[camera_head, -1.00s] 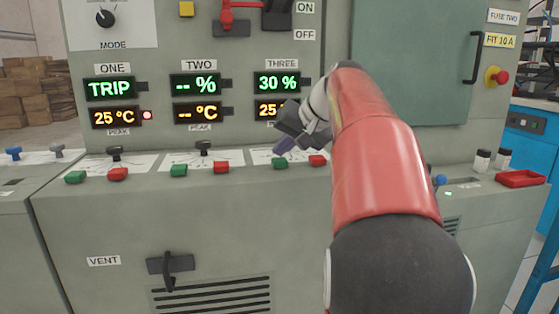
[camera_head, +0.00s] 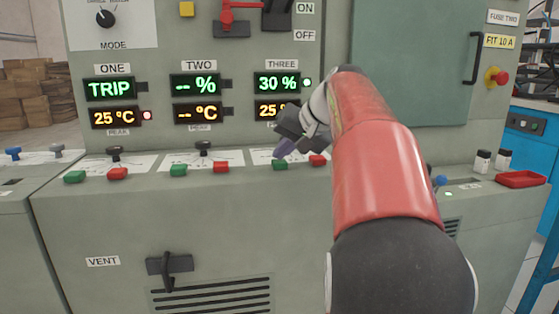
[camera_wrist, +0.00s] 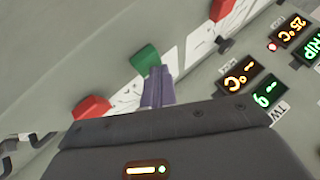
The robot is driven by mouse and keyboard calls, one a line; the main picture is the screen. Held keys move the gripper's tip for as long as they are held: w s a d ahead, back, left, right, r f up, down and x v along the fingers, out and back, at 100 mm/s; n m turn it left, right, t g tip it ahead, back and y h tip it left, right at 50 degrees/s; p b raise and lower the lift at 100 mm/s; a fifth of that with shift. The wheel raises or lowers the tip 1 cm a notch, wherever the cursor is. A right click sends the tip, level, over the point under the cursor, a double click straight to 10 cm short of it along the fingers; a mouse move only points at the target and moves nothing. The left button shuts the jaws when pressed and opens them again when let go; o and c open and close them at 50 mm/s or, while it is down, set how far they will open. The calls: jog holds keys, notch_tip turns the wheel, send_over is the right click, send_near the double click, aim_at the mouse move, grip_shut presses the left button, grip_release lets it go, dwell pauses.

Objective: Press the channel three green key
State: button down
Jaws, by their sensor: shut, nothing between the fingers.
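The channel three green key (camera_head: 280,165) sits on the sloped ledge below the panel labelled THREE, left of its red key (camera_head: 318,160). My arm partly hides the temperature display below.
Channel two's green key (camera_head: 179,170) and red key (camera_head: 221,167) lie to the left, with channel one's keys beyond. A black lever knob (camera_head: 204,147) stands behind channel two's keys. A red tray (camera_head: 521,179) lies at the far right.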

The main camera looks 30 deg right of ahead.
aim_at(283, 163)
jog(key=shift+r+p, duration=0.8)
jog(key=shift+p, duration=0.1)
notch_tip(283, 163, up, 5)
jog(key=p, duration=0.4)
jog(key=shift+r+p, duration=0.1)
jog(key=shift+p, duration=0.25)
jog(key=s+a+f+n+g+h, duration=0.1)
jog(key=s+a+f, duration=0.4)
jog(key=s+f, duration=0.3)
jog(key=s+a+f+n+g+h, duration=0.1)
jog(key=s+a+f+n, duration=0.1)
jog(key=s+a+f, duration=0.3)
jog(key=s+a+f+n+g+h, duration=0.1)
jog(key=s+a+f+n, duration=0.1)
jog(key=s+a+f, duration=0.4)
jog(key=s+f, duration=0.5)
jog(key=s, duration=0.1)
jog(key=shift+s+f, duration=0.25)
jog(key=shift+f, duration=0.05)
